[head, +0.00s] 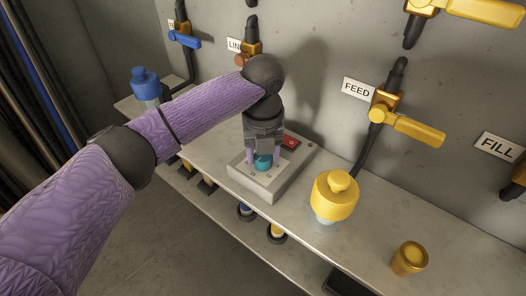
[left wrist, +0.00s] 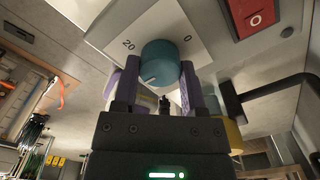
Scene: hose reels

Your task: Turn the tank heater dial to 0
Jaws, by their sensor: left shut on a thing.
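The teal heater dial (head: 263,163) sits on the pale top plate of a grey control box (head: 257,188) on the shelf. My left gripper (head: 262,156) points down at it, with its lilac-tipped fingers shut on the dial's sides. In the left wrist view the dial (left wrist: 161,58) is between the two fingers. A pale pointer mark on it faces the gripper's side, down and slightly left. The printed "20" (left wrist: 128,43) is left of the dial and the "0" (left wrist: 188,38) is right of it. My right gripper is not in view.
A red rocker switch (head: 291,142) is on the same box. A yellow-capped bottle (head: 335,192) stands close to the right, and a small brass-coloured cup (head: 409,257) beyond it. A blue bottle (head: 146,84) is at the left. The FEED valve (head: 383,106) juts from the wall.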

